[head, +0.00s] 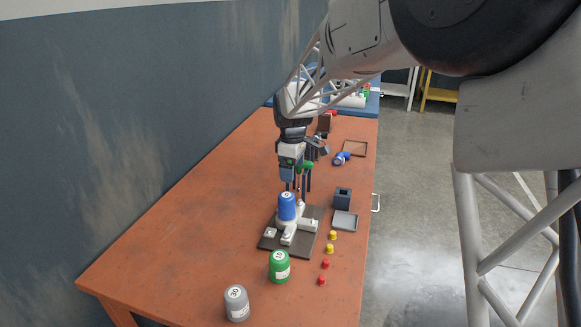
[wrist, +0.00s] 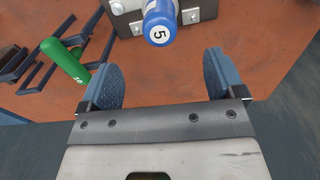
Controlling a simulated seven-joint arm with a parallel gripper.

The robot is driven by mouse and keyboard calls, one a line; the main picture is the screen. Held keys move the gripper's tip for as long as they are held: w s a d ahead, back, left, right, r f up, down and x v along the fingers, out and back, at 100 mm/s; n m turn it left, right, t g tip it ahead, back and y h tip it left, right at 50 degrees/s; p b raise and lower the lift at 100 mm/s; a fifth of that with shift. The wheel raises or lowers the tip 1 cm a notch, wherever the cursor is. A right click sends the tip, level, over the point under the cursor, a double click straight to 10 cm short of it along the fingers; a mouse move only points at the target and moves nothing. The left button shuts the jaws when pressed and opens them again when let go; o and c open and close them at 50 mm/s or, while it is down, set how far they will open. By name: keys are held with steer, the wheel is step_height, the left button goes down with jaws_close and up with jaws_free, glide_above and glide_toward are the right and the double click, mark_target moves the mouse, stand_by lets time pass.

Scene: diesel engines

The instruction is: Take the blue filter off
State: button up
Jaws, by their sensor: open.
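The blue filter (head: 287,207) stands upright in the head view, with a white label on top, on a white mount (head: 288,238) fixed to a dark base plate (head: 270,244). My gripper (head: 293,185) is just above and behind it, pointing down. In the wrist view my gripper (wrist: 160,72) is open and empty, its two blue-grey pads wide apart. A blue cylinder (wrist: 158,28) with a label that reads 5 lies beyond the pads, at the top middle, not between them. Its far end is cut off by the frame.
A green filter (head: 279,267) and a grey one (head: 237,303) stand in front. Another blue part (head: 341,159) lies at the back right. A dark block (head: 343,197), a grey tray (head: 345,220) and small yellow and red caps line the right edge. The table's left side is clear.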

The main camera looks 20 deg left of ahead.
mark_target(287, 195)
steer(key=shift+w+a+f+n, duration=0.15)
steer(key=shift+a+f, duration=0.15)
steer(key=shift+a, duration=0.25)
steer(key=shift+w+a+f+n, duration=0.15)
steer(key=shift+a+f, duration=0.1)
steer(key=shift+a, duration=0.25)
steer(key=shift+f, duration=0.25)
steer(key=shift+f, duration=5.1)
steer(key=shift+f, duration=0.15)
steer(key=shift+c, duration=0.4)
steer(key=c, duration=1.2)
